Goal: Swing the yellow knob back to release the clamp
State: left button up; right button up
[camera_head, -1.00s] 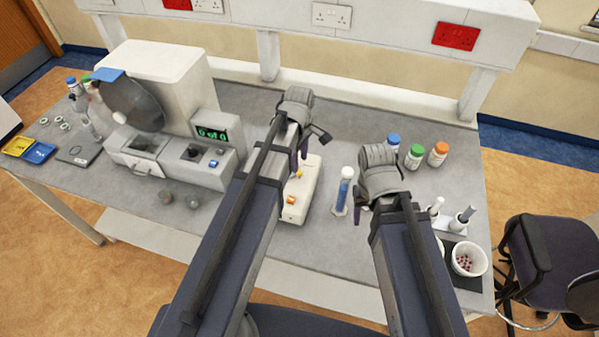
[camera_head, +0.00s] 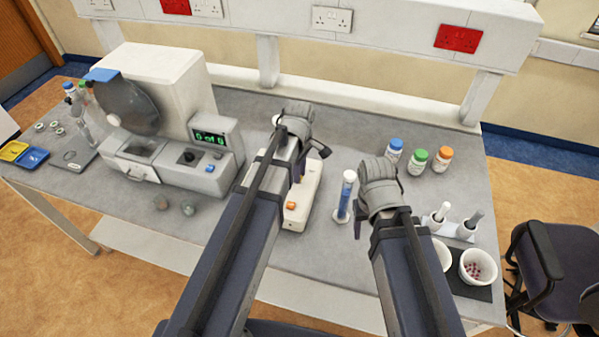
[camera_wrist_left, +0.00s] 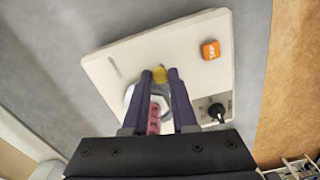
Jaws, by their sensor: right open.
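The white clamp device (camera_head: 298,222) lies on the bench in the middle of the head view, partly hidden under my left arm. In the left wrist view its white plate (camera_wrist_left: 110,68) fills the middle. My left gripper also shows in the head view (camera_head: 299,172), over the device, where the knob is hidden. A pink patch with dark marks (camera_wrist_left: 154,120) shows between the fingers. My right gripper (camera_head: 360,208) is open, right of the device.
An orange button (camera_head: 291,206) is on the device, and a black dial (camera_wrist_left: 217,112) shows near it. A blue-filled cylinder (camera_head: 345,192) stands close to my right gripper. Capped bottles (camera_head: 417,161) and white bowls (camera_head: 478,266) are at right. A machine with a display (camera_head: 215,139) stands at left.

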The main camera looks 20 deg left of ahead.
pick_arm(q)
grip_shut()
jog(key=shift+s+a+m, duration=0.1)
jog(key=shift+a+m, duration=0.15)
jog(key=shift+m, duration=0.4)
jog(key=shift+s+a+m, duration=0.1)
jog(key=shift+a+m, duration=0.1)
jog(key=shift+m, duration=0.45)
jog(key=o, duration=0.6)
grip_release()
notch_tip(320, 180, up, 8)
jog(key=p, duration=0.8)
